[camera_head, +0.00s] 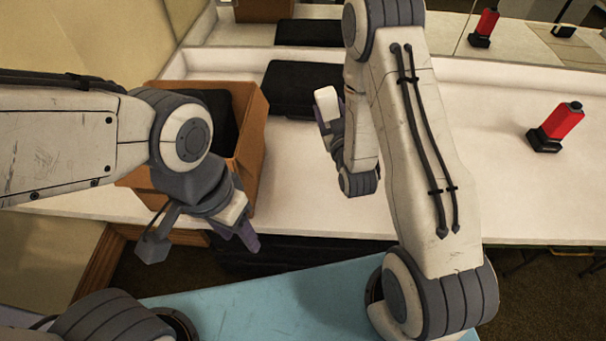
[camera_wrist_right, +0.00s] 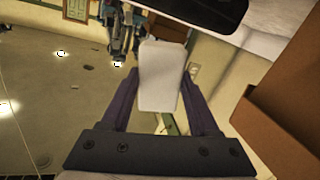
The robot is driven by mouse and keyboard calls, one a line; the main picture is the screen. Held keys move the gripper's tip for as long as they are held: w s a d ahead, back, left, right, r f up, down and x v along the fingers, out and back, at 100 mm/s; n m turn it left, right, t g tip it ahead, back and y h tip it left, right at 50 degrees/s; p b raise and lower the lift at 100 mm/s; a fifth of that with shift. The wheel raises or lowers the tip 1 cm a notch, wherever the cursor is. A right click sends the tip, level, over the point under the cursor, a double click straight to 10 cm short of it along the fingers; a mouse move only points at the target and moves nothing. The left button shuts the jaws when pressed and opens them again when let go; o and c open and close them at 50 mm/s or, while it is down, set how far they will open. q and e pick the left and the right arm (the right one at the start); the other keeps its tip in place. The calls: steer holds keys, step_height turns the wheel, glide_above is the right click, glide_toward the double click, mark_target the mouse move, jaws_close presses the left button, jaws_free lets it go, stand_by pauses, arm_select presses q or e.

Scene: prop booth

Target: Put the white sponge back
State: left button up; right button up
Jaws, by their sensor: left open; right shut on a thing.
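The white sponge (camera_head: 327,104) is a pale block held upright in my right gripper (camera_head: 332,122), above the white counter. In the right wrist view the sponge (camera_wrist_right: 161,76) sits between the two purple fingers of my right gripper (camera_wrist_right: 163,100), which are shut on it. My left gripper (camera_head: 207,243) is open and empty, low in front of the brown box at the counter's front edge. Part of my right gripper is hidden by its own arm in the head view.
The brown open box (camera_head: 253,130) stands at the left of the white counter (camera_head: 490,195), with something dark inside. A black flat case (camera_head: 290,88) lies beside it. A mirror runs behind. The counter's middle right is clear.

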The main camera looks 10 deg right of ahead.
steer(key=d+f+g+p, duration=0.1)
steer(key=g+p, duration=0.2)
steer(key=shift+s+d+f+m+h, duration=0.3)
steer(key=shift+s+d+f+m, duration=0.05)
steer(key=shift+d+f+m, duration=0.05)
steer(key=s+d+f+m+g+p, duration=0.1)
steer(key=s+d+m+g+p, duration=0.1)
steer(key=s+g+p, duration=0.6)
steer(key=s+d+m+g+p, duration=0.25)
steer(key=s+g, duration=0.35)
steer(key=s, duration=0.7)
steer(key=y, duration=0.1)
glide_above(329, 194)
steer(key=shift+g, duration=0.3)
step_height(329, 194, down, 7)
steer(key=shift+s+f+b, duration=0.1)
steer(key=shift+b, duration=0.25)
step_height(329, 194, down, 3)
steer(key=shift+r+p, duration=0.15)
steer(key=shift+p, duration=0.4)
steer(key=shift+f, duration=0.55)
steer(key=o, duration=1.2)
